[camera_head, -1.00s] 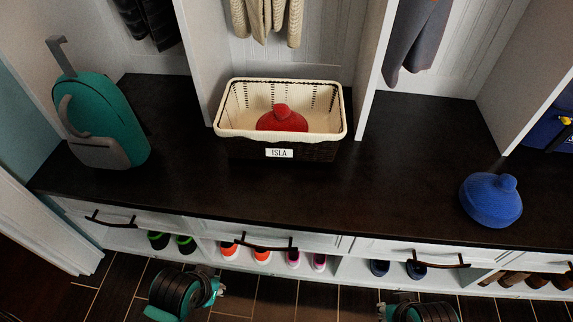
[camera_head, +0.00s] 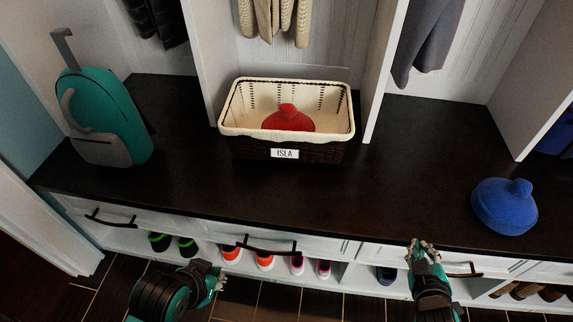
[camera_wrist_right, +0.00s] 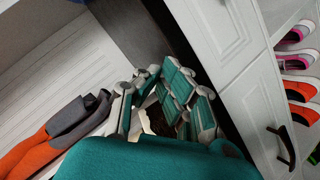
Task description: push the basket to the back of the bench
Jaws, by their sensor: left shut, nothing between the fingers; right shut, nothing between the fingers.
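The basket (camera_head: 240,146) is cream inside and dark brown outside, with an "ISLA" label on its front. It stands upright on the dark bench (camera_head: 180,190), between two white dividers in the middle cubby. A red hat (camera_head: 288,118) lies in it. My left gripper (camera_head: 218,282) is low in front of the bench, below the basket, touching nothing I can see. My right gripper (camera_head: 422,247) is at the bench's front edge, to the right of and nearer than the basket, shut and empty. Its fingers fill the middle of the right wrist view (camera_wrist_right: 165,100).
A teal backpack (camera_head: 103,118) stands on the bench at the left. A blue hat (camera_head: 504,206) lies on the right. Clothes hang above. Drawers with dark handles (camera_head: 256,246) and shelves of shoes are under the bench. The bench in front of the basket is clear.

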